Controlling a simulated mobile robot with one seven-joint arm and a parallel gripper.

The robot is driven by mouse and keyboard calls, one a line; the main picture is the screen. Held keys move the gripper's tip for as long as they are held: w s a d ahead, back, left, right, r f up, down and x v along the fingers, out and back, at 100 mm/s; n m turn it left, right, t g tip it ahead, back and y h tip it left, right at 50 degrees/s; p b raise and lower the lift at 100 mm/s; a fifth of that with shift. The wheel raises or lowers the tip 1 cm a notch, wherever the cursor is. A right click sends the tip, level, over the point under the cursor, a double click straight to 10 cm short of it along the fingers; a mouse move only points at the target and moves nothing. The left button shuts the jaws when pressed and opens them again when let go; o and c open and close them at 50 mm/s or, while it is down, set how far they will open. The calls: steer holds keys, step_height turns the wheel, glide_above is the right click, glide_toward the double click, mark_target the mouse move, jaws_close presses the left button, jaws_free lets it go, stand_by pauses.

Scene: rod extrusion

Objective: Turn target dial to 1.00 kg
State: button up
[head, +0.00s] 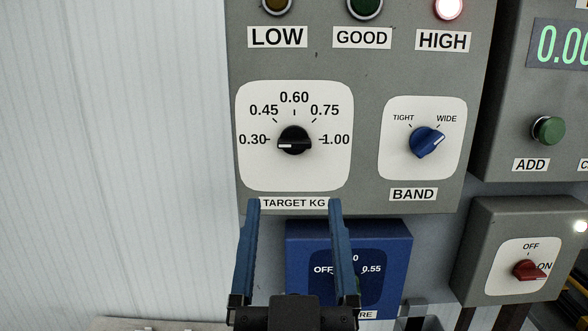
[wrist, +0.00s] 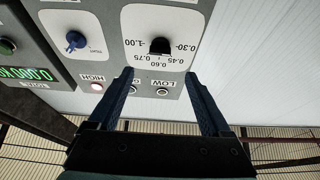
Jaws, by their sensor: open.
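The target dial (head: 294,140) is a black knob on a white plate marked 0.30, 0.45, 0.60, 0.75 and 1.00, labelled TARGET KG. In the head view its white line lies to the left, toward 0.30. The dial also shows upside down in the wrist view (wrist: 160,46), where its pointer is hard to read. My gripper (head: 293,203) is open, with its blue fingers apart and nothing between them. In the head view the fingertips appear just below the dial plate, one to each side of the dial's line. The gripper also shows in the wrist view (wrist: 160,76).
The blue BAND knob (head: 427,142) is right of the dial. The HIGH lamp (head: 449,8) is lit. A blue box (head: 400,245) with another dial is partly behind my gripper. A red ON/OFF switch (head: 529,269) and green ADD button (head: 548,130) are farther right. Bare wall is left.

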mark_target(294, 146)
steer(key=x, duration=0.9)
steer(key=shift+w+r, duration=0.1)
steer(key=shift+r, duration=0.15)
steer(key=shift+x, duration=0.75)
jaws_close()
steer(key=shift+f, duration=0.1)
